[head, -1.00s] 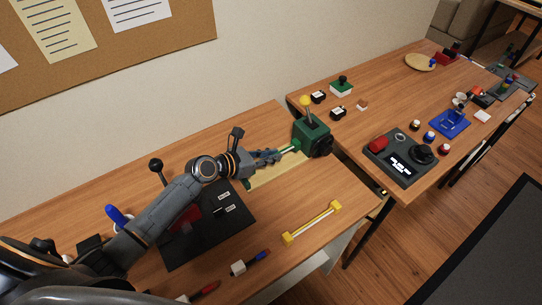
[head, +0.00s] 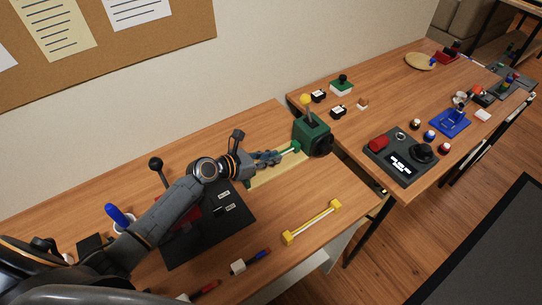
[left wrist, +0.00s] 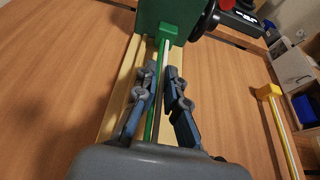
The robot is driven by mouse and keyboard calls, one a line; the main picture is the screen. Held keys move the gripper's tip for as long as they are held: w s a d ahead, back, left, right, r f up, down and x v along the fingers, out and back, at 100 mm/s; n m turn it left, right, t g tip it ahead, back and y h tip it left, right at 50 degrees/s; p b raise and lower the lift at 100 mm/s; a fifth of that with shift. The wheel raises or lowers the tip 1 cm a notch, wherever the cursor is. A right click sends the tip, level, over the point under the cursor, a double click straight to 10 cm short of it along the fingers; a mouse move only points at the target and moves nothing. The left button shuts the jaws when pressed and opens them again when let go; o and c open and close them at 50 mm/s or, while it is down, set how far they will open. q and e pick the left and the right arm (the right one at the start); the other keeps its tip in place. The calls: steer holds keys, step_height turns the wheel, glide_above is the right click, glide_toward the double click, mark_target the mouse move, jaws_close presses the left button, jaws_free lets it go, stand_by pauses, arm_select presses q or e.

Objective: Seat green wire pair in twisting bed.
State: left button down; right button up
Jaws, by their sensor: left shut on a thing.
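The twisting bed is a pale yellow strip (head: 290,173) with a green box (head: 312,130) at its far end. The box has a yellow-knobbed lever and a dark round wheel. My left gripper (head: 276,157) is over the strip, shut on the green wire pair (head: 292,150). The wire pair runs along the strip toward the green box. In the left wrist view the green wire pair (left wrist: 153,115) passes between the fingers of my left gripper (left wrist: 162,75) to the box's face. Whether the wires touch the strip is unclear. My right gripper is not in view.
A yellow-ended rod (head: 312,222) lies to the right on the table. A black panel (head: 222,235) sits under my left arm. Blue and red pens lie near the front edge. A second table holds a control box (head: 400,158) and small parts.

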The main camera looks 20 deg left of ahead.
arm_select(q)
steer(key=shift+s+d+f, duration=0.1)
steer(key=shift+s+f, duration=0.2)
steer(key=shift+f, duration=0.2)
steer(key=shift+s+d+f, duration=0.1)
steer(key=shift+s+f, duration=0.15)
steer(key=shift+f, duration=0.25)
stand_by(1.1)
steer(key=c, duration=1.3)
jaws_free()
steer(key=shift+c, duration=0.2)
steer(key=v, duration=0.4)
steer(key=w+r+v, duration=0.1)
steer(key=v, duration=0.1)
steer(key=shift+s+a+r, duration=0.25)
steer(key=shift+s+a, duration=0.1)
steer(key=shift+a, duration=0.05)
steer(key=shift+s+a+r, duration=0.15)
steer(key=shift+s+r, duration=0.1)
steer(key=shift+r, duration=0.2)
